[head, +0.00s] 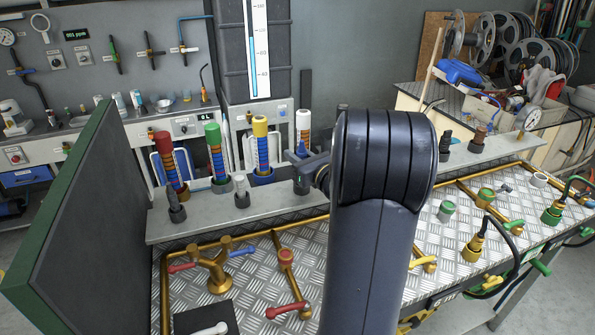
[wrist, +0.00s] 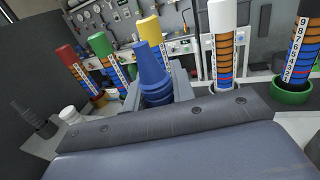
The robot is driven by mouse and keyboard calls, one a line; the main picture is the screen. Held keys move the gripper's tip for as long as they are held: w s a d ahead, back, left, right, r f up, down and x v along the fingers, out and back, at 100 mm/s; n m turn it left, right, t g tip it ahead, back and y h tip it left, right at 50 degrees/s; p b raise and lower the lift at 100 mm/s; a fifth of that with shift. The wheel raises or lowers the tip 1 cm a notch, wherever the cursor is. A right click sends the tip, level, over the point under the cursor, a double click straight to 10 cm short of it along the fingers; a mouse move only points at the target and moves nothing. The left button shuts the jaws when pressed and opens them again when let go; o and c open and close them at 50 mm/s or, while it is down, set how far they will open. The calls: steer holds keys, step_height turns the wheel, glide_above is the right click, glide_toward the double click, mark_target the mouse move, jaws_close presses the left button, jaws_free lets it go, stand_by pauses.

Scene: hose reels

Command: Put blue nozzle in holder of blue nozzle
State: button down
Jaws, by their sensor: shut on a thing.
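The blue nozzle (wrist: 152,72) stands roughly upright between the jaws of my gripper (wrist: 157,95) in the wrist view, narrow end up. My gripper is shut on it. In the head view my gripper (head: 308,168) is above the grey shelf, in front of the white-topped tube, and a small blue part of the nozzle (head: 302,150) shows there. My arm hides part of the shelf. The yellow-topped tube (head: 261,140) stands in a blue ring-shaped base (head: 263,178). I cannot tell which holder belongs to the blue nozzle.
Red-topped (head: 168,155), green-topped (head: 215,150) and white-topped (head: 303,122) tubes stand along the shelf (head: 215,222). A dark upright panel (head: 85,215) bounds the left. Brass pipes with valves (head: 215,270) cover the metal table below.

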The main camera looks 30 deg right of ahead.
steer(key=shift+f, duration=2.15)
steer(key=shift+f, duration=0.15)
steer(key=c, duration=1.2)
jaws_free()
steer(key=shift+r, duration=0.25)
steer(key=shift+s+b, duration=1)
steer(key=shift+s, duration=5.05)
